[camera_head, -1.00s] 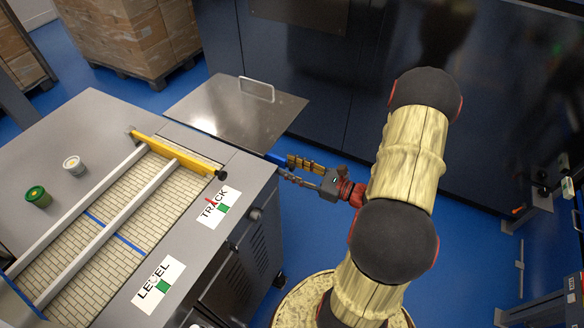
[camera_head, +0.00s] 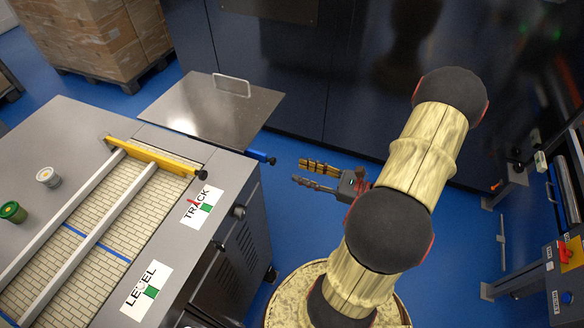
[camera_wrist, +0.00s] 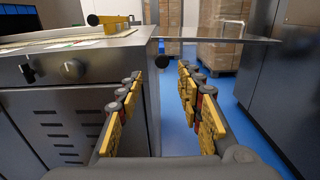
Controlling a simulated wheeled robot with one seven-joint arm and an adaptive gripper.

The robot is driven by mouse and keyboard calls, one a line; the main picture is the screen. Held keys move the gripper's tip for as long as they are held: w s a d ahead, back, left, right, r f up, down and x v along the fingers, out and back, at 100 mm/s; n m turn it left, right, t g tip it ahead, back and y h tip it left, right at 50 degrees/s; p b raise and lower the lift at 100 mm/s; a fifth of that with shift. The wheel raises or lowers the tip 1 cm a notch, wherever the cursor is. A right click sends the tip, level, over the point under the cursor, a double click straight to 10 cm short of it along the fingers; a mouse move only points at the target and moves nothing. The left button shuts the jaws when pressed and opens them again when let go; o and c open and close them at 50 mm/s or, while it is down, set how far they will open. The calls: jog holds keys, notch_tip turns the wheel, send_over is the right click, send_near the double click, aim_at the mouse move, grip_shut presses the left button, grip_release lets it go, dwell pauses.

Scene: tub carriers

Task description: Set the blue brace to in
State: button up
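The blue brace (camera_head: 259,156) is a short blue bar with a dark end. It sticks out of the cabinet's side, just below the near corner of the metal leaf (camera_head: 190,118). In the wrist view, a dark round knob (camera_wrist: 162,61) beside the cabinet corner, under the leaf, looks like its end. My gripper (camera_head: 297,172) is to the right of the brace, apart from it. Its two yellow-padded fingers point toward the cabinet and are spread, with nothing between them. The wrist view also shows my gripper (camera_wrist: 160,78) open, the knob ahead between the fingertips.
The grey cabinet (camera_head: 225,185) carries a roller track with a yellow bar (camera_head: 155,157) and TRACK and LEVEL labels. Two small tubs (camera_head: 48,177) stand on its top. A dark machine wall (camera_head: 300,60) is behind. Blue floor is free around my gripper.

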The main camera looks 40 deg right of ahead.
jog(key=shift+s+d, duration=0.25)
jog(key=shift+s, duration=0.4)
jog(key=shift+c, duration=0.4)
